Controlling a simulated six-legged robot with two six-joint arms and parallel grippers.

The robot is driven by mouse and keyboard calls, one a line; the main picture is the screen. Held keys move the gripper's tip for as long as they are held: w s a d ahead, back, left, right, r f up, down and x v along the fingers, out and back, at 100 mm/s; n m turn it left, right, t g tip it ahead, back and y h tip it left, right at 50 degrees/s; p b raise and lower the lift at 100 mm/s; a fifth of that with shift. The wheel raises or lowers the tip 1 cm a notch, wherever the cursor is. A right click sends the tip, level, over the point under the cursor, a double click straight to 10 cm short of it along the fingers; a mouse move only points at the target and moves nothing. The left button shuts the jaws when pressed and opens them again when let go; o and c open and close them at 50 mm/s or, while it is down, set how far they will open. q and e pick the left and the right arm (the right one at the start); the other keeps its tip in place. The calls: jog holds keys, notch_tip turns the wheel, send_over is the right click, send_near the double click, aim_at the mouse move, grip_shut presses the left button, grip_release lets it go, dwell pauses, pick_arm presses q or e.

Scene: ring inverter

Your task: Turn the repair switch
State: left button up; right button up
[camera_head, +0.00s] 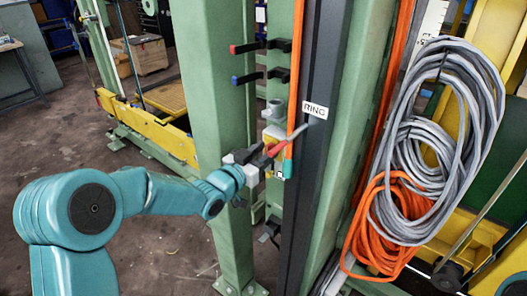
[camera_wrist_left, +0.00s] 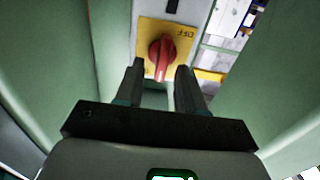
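The repair switch is a red rotary knob (camera_wrist_left: 160,62) on a yellow plate (camera_wrist_left: 176,30), fixed to a grey box. In the head view its yellow plate (camera_head: 273,139) shows on the green post, partly hidden by my gripper. My left gripper (camera_head: 265,158) reaches it from the left. In the left wrist view the dark fingers of my left gripper (camera_wrist_left: 160,72) are apart, one on each side of the knob. A gap shows between knob and fingers; I cannot tell how deep the knob sits between them. My right gripper is not in view.
Green posts (camera_head: 215,90) stand around the switch. Red and blue tipped hooks (camera_head: 262,46) stick out above it. A dark column with a white label (camera_head: 315,110) is to its right. Grey cable coils (camera_head: 450,120) and an orange coil (camera_head: 385,225) hang further right.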

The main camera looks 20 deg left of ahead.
pick_arm(q)
jog(key=shift+w, duration=0.1)
grip_shut()
jog(key=shift+f, duration=0.1)
jog(key=n, duration=0.6)
jog(key=a+n+b, duration=0.1)
jog(key=n, duration=0.5)
jog(key=f+n+b, duration=0.1)
jog(key=n, duration=0.4)
jog(key=shift+w+a+n, duration=0.15)
jog(key=shift+w+n, duration=0.05)
jog(key=shift+n, duration=0.2)
jog(key=shift+f, duration=0.15)
